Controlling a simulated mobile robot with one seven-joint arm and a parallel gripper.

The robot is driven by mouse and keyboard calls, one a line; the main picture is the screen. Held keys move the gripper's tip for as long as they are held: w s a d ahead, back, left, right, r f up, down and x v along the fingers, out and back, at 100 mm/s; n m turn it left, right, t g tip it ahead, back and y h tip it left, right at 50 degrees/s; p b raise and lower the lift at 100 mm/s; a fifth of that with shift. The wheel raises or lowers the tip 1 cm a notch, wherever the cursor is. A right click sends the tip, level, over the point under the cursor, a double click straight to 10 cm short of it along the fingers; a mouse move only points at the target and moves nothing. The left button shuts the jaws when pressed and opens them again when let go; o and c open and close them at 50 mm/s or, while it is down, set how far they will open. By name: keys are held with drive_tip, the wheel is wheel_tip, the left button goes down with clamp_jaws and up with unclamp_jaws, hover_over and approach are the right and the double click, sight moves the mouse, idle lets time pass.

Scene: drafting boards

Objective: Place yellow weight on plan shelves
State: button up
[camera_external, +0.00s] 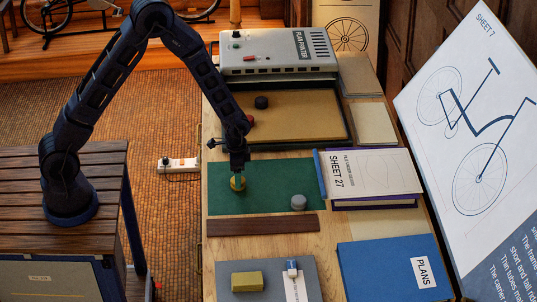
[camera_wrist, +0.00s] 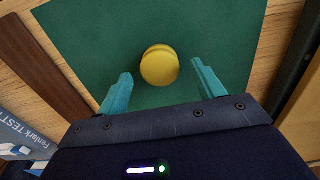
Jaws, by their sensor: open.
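The yellow weight (camera_external: 238,184) is a small round disc on the green mat (camera_external: 262,200). In the wrist view the yellow weight (camera_wrist: 160,65) lies between and slightly beyond my two teal fingertips. My gripper (camera_external: 238,176) points down just over it, partly hiding it. In the wrist view my gripper (camera_wrist: 162,70) is open, with gaps between the weight and both fingers. I cannot tell for certain which object is the plan shelves.
The Sheet 27 stack (camera_external: 370,174) and blue Plans folder (camera_external: 385,268) lie right. A brown strip (camera_external: 262,225) lies in front of the mat.

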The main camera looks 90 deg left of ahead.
drive_tip(key=s+d+r+t, duration=0.1)
drive_tip(key=s+d+r, duration=0.15)
drive_tip(key=r, duration=0.95)
drive_tip(key=s+d+r, duration=0.2)
drive_tip(key=d+r, duration=0.1)
drive_tip(key=r, duration=0.8)
drive_tip(key=s+d+r+t, duration=0.1)
drive_tip(key=s+d+r, duration=0.2)
drive_tip(key=s, duration=0.6)
drive_tip(key=s+d+r+t, duration=0.1)
drive_tip(key=s+d+r, duration=0.3)
drive_tip(key=s+r, duration=0.4)
drive_tip(key=s+d+r+t, duration=0.1)
drive_tip(key=s+d+r, duration=0.2)
drive_tip(key=s+r, duration=0.3)
drive_tip(key=s, duration=0.4)
drive_tip(key=shift+d+r, duration=0.25)
drive_tip(key=shift+d, duration=0.15)
drive_tip(key=shift+o, duration=0.4)
drive_tip(key=shift+s+d+t, duration=0.1)
drive_tip(key=shift+s+t, duration=0.2)
drive_tip(key=shift+s, duration=0.25)
